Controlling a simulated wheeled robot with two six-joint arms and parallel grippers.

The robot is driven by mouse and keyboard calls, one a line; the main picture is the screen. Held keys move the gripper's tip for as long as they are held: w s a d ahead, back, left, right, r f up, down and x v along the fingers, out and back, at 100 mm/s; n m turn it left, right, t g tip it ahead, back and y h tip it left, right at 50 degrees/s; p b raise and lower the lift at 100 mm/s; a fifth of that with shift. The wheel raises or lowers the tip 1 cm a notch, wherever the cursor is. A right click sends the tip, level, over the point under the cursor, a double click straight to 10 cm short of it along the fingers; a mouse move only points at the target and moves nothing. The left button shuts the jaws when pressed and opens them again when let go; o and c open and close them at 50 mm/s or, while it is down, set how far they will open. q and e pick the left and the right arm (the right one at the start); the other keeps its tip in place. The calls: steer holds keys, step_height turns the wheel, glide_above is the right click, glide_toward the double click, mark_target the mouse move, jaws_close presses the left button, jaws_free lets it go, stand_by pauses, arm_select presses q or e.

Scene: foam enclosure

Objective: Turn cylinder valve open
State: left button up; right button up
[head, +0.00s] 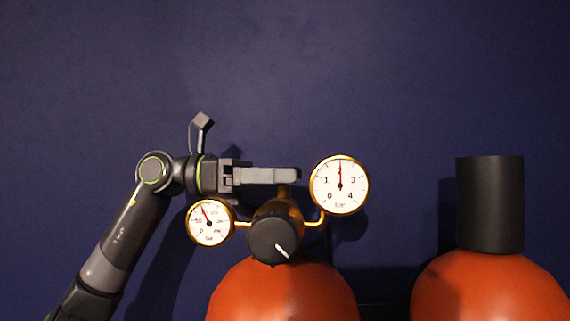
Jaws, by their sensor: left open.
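An orange cylinder (283,293) stands at the lower middle with a brass regulator on top. A black round knob (274,240) with a white pointer mark faces me; the mark points to the lower right. A small gauge (210,223) sits left of the knob and a larger gauge (339,185) sits to its upper right, its red needle pointing straight up. My left gripper (298,174) reaches in from the left, above the knob and just behind or over the top of the brass body. It is open. Whether it touches the brass cannot be told. My right gripper is out of view.
A second orange cylinder (490,288) with a black cap (490,204) stands at the right. A plain dark blue wall (400,70) fills the background. The space above the gauges is clear.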

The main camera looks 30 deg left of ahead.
arm_select(q)
steer(key=shift+w+d, duration=0.15)
steer(key=shift+d, duration=0.25)
steer(key=c, duration=1)
steer(key=shift+o, duration=0.2)
steer(key=shift+n+t, duration=0.3)
steer(key=shift+t, duration=0.1)
steer(key=shift+r+n+t+y+p, duration=0.1)
steer(key=shift+n+t+y+p, duration=0.35)
steer(key=shift+n+t+y, duration=0.65)
steer(key=shift+n+t+y+p, duration=1)
steer(key=shift+n+t+y, duration=0.4)
steer(key=shift+t+y, duration=0.35)
steer(key=shift+y, duration=0.25)
